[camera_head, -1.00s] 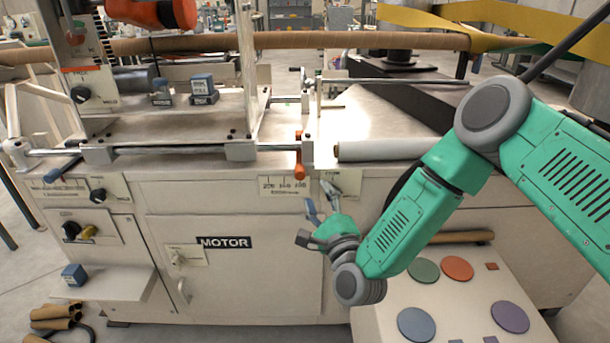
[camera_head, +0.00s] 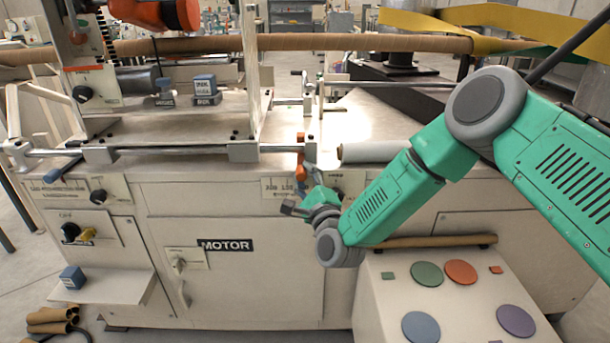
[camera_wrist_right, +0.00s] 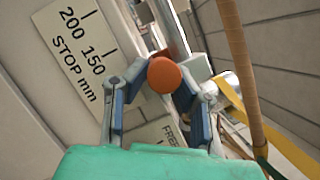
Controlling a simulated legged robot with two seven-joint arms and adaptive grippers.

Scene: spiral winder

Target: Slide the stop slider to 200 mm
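The stop slider has an orange handle (camera_head: 300,171) that hangs from the rail on the front of the machine. The handle's round orange end (camera_wrist_right: 164,75) also shows in the right wrist view. My right gripper (camera_head: 307,181) is just below the handle. In the right wrist view its blue-padded fingers (camera_wrist_right: 160,98) are apart, one on each side of the orange end. I cannot tell whether either pad touches it. The stop scale plate (camera_wrist_right: 76,46) reads 200 and 150, "STOP mm". In the head view my gripper partly covers this plate (camera_head: 275,188). My left gripper is not in view.
The metal rail (camera_head: 190,151) runs along the machine's front top edge. A plate lettered "FREE" (camera_wrist_right: 168,129) is beside the gripper. A box with coloured discs (camera_head: 375,305) stands below my arm.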

